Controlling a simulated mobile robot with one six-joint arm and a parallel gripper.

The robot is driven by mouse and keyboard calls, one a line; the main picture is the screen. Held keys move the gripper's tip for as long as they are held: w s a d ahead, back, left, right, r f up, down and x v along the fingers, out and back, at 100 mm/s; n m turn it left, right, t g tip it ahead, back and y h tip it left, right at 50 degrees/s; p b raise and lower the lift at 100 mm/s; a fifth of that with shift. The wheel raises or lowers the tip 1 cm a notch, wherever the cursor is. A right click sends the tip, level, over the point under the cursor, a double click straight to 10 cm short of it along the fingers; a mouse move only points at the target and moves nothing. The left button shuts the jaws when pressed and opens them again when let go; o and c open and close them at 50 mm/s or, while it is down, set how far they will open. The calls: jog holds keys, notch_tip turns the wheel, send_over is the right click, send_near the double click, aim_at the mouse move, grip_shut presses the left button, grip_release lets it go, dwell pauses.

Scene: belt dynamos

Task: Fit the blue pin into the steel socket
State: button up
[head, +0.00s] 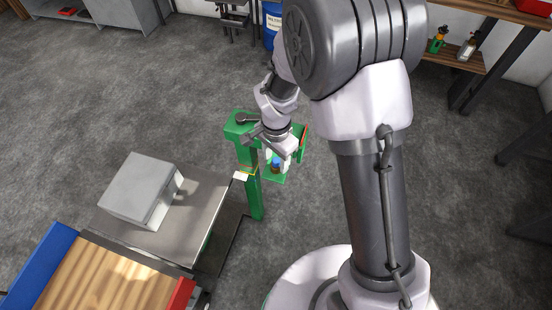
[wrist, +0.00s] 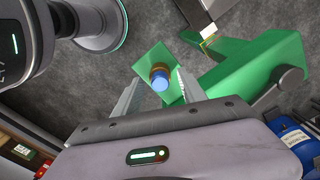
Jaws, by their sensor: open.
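The blue pin (wrist: 160,84) stands on a small green plate (wrist: 146,57) of a green stand, with a brown ring-like part around or beneath it. It also shows in the head view (head: 275,161), below my gripper (head: 275,153). My gripper is open, and in the wrist view its two pale fingers lie to the left and right of the pin with gaps visible. I cannot tell how far the fingertips are above the plate. I cannot make out the steel socket for certain in either view.
The green stand's post (head: 250,180) rises beside the plate. A steel table (head: 205,215) with a grey box (head: 142,190) is at lower left, next to a wooden surface with blue and red edges. A blue barrel (head: 272,22) stands at the back. Grey floor is clear at left.

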aim_at(276, 160)
grip_shut()
jog(key=shift+r+p, duration=1.55)
jog(key=shift+r, duration=0.8)
